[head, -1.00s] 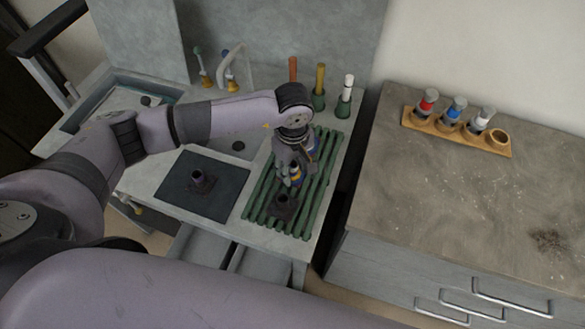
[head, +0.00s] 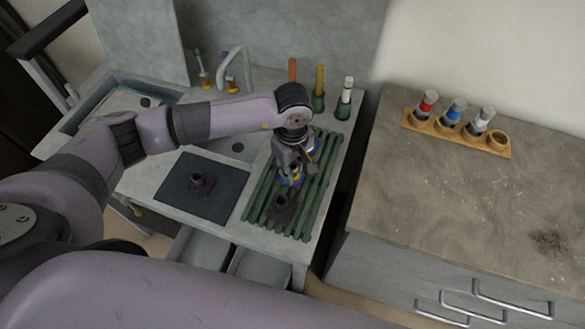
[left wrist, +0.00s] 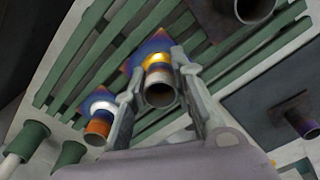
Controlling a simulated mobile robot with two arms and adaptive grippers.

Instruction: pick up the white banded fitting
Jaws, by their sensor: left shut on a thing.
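The white banded fitting (left wrist: 99,108), with a blue flange, a white ring and an orange-brown open end, sits on the green slatted rack (left wrist: 66,78) in the left wrist view. It is beside my left gripper and apart from it. My left gripper (left wrist: 158,64) is shut on a different piece, a yellow banded fitting (left wrist: 158,84) with a blue flange. I cannot tell whether that piece is clear of the slats. In the head view my left gripper (head: 291,177) is over the rack (head: 313,186) and mostly hides both fittings. My right gripper is not in view.
A dark fitting (head: 280,206) stands on the rack's front part, another (head: 198,181) on a dark mat (head: 226,188). Coloured sticks in green holders (head: 343,108) stand behind. A wooden holder with capped jars (head: 460,134) is on the right cabinet, otherwise clear.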

